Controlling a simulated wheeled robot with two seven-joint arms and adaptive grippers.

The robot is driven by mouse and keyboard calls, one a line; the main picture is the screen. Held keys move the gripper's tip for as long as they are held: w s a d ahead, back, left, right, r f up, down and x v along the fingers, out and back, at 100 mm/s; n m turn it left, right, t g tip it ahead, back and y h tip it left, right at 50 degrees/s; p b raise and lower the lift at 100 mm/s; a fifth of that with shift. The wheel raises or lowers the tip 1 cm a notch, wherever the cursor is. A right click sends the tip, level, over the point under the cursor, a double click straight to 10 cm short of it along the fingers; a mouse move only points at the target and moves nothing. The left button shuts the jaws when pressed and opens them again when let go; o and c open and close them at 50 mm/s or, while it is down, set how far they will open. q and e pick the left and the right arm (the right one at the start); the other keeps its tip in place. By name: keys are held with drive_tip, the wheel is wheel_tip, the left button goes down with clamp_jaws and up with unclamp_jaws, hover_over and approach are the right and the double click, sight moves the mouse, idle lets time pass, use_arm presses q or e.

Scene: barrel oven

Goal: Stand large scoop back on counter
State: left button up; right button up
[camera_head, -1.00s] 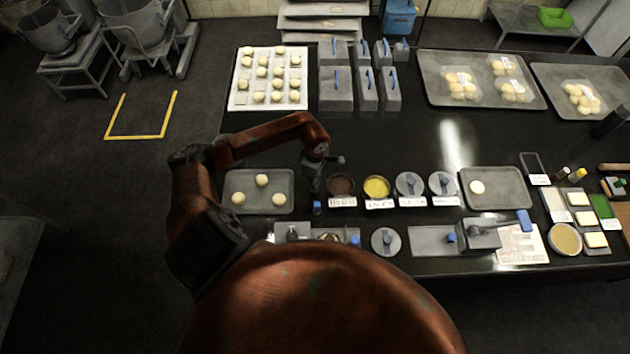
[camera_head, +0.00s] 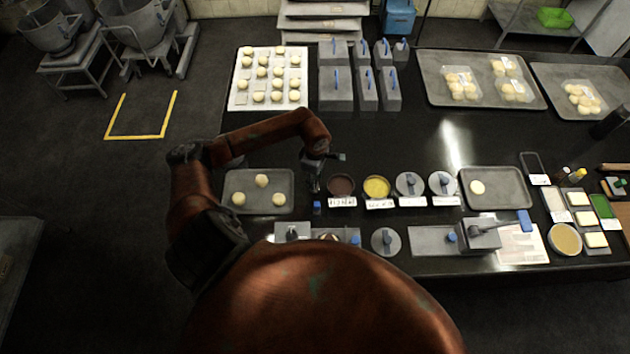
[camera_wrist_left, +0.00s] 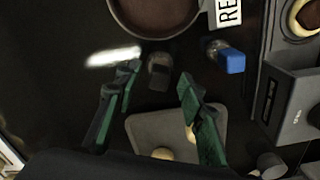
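My left gripper (camera_head: 314,188) hangs low over the counter, between the dough tray and the brown bowl. In the left wrist view my left gripper (camera_wrist_left: 157,92) has its two green fingers spread apart. A small dark grey upright piece (camera_wrist_left: 158,72) shows beyond and between the fingertips, apart from both; it may be the large scoop, but I cannot tell for sure. A small blue-ended piece (camera_wrist_left: 230,60) stands to its right; it also shows in the head view (camera_head: 317,207). My right gripper is not in view.
The brown bowl (camera_head: 341,186) and yellow bowl (camera_head: 377,187) are right of the gripper, with labels in front. A tray (camera_head: 258,207) with dough balls is on the left. Grey boxes (camera_head: 292,232) line the front edge. The counter's middle (camera_head: 400,140) is clear.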

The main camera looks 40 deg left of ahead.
use_arm(q)
wheel_tip(320, 180, up, 11)
drive_tip(key=shift+f, duration=0.2)
